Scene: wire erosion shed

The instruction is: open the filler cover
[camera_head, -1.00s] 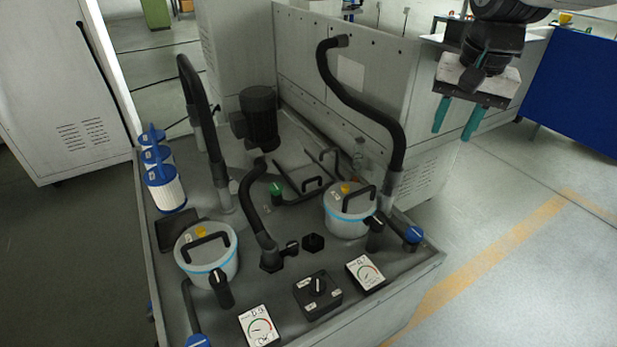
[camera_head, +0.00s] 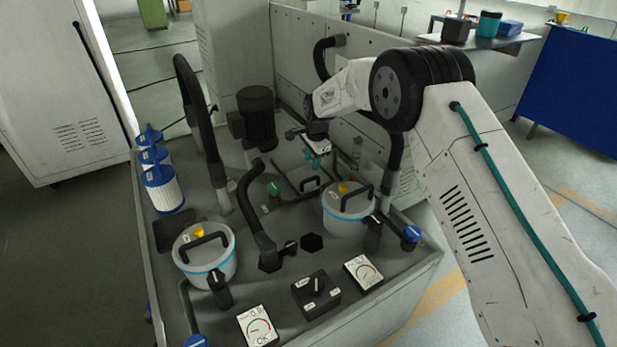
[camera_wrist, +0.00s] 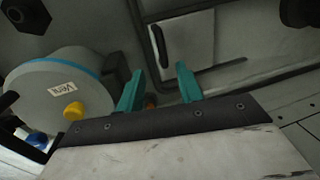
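A flat grey rectangular lid (camera_wrist: 188,48) with a black bar handle (camera_wrist: 160,45) lies in the tank top in the wrist view; I take it to be the filler cover, and it looks shut. In the head view its handle (camera_head: 310,183) shows behind the right canister. My gripper (camera_head: 318,160) hangs above and behind that handle in the head view, partly hidden by my wrist. In the wrist view my gripper (camera_wrist: 158,88) has its two teal fingers apart with nothing between them. The handle is beyond the fingertips, apart from them.
A white canister (camera_head: 347,215) with a yellow knob stands close by; it also shows left of the fingers in the wrist view (camera_wrist: 60,95). Black hoses (camera_head: 255,205), a black motor (camera_head: 257,120) and a back panel (camera_head: 285,60) crowd the area. A second canister (camera_head: 205,255) stands front left.

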